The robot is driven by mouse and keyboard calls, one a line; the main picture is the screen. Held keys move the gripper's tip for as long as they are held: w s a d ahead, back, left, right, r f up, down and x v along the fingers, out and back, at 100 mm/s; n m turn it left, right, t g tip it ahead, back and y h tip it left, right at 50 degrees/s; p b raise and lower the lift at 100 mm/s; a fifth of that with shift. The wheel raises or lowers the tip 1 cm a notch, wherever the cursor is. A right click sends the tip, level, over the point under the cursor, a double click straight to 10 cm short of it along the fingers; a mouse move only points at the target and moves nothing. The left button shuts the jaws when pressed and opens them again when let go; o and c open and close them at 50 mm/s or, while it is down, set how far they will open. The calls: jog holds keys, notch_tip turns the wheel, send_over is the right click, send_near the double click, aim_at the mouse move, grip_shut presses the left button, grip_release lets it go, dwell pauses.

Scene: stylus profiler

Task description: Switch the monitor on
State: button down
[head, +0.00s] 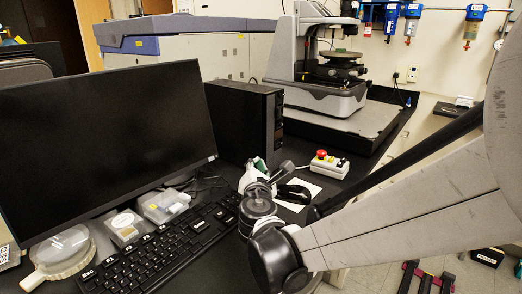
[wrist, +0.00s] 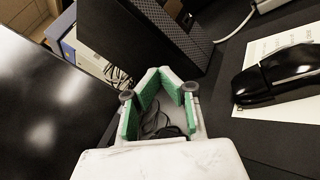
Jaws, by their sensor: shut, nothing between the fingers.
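The monitor (head: 110,130) stands at the left of the head view, its screen black. In the wrist view, its dark, glossy screen (wrist: 45,100) fills the left side. I cannot make out a power button in either view. My gripper (head: 257,165) is to the right of the monitor, over the desk near the black computer tower (head: 245,122). In the wrist view, my gripper (wrist: 167,76) has green-padded fingers that meet at the tips, with nothing between them. The tower (wrist: 175,35) is beyond the fingers there.
The keyboard (head: 170,248) lies before the monitor, with small clear boxes (head: 165,205) behind it. A control box with a red button (head: 328,163) and the profiler (head: 318,75) are farther back.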

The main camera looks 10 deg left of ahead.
aim_at(211, 159)
jog(key=a+n, duration=0.1)
jog(key=a, duration=0.1)
jog(key=s+a+n+y, duration=0.1)
jog(key=a, duration=0.2)
jog(key=shift+s+a+n+y+p, duration=0.1)
jog(key=shift+a+n+y+p, duration=0.05)
jog(key=shift+n+y+p, duration=0.2)
jog(key=shift+a, duration=0.1)
jog(key=w+a+f+b, duration=0.1)
jog(key=w+a, duration=0.3)
jog(key=a, duration=0.3)
jog(key=shift+w+f, duration=0.15)
jog(key=shift+f, duration=0.25)
jog(key=shift+a, duration=0.2)
dwell(0.9)
jog(key=shift+w+a+f, duration=0.1)
jog(key=shift+w+a, duration=0.1)
jog(key=shift+a, duration=0.1)
jog(key=shift+w+a+b, duration=0.2)
jog(key=shift+a+b, duration=0.1)
jog(key=shift+b, duration=0.05)
dwell(0.7)
jog(key=shift+s+d, duration=0.1)
jog(key=shift+d, duration=0.05)
jog(key=shift+s+d, duration=0.3)
jog(key=shift+d, duration=0.25)
